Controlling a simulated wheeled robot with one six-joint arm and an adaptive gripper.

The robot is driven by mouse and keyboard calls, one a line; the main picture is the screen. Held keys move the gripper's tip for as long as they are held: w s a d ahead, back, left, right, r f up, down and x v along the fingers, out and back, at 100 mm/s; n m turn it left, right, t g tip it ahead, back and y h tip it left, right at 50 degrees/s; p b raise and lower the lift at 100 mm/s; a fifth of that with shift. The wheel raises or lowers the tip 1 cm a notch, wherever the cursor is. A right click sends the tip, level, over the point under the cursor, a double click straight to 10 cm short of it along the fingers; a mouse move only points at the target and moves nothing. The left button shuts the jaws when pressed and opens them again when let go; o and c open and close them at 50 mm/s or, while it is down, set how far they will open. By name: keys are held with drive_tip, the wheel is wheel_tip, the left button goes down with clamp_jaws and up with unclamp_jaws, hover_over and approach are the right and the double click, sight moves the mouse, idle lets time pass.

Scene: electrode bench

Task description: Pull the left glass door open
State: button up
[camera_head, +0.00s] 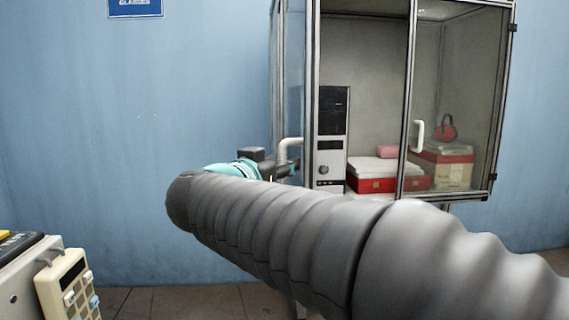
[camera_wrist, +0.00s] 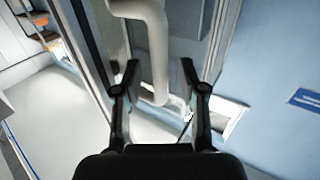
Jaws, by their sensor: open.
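The left glass door (camera_head: 296,60) of the cabinet stands swung outward at the cabinet's left side, seen nearly edge-on in the head view. Its pale curved handle (camera_head: 290,146) is beside my gripper (camera_head: 268,165), which is partly hidden behind my arm. In the wrist view the handle (camera_wrist: 154,50) runs between the two dark fingers of my gripper (camera_wrist: 160,72). The fingers are apart and not closed on it. I cannot tell whether either finger touches the handle.
The right glass door (camera_head: 460,90) is shut, with its own white handle (camera_head: 418,136). Inside the cabinet are a computer tower (camera_head: 331,135), red-and-white boxes (camera_head: 385,180) and a red round item (camera_head: 446,128). A beige device with keys (camera_head: 70,288) stands at lower left. Blue wall lies behind.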

drive_tip(key=v, duration=1)
drive_tip(key=shift+s+a, duration=0.2)
drive_tip(key=shift+s, duration=0.15)
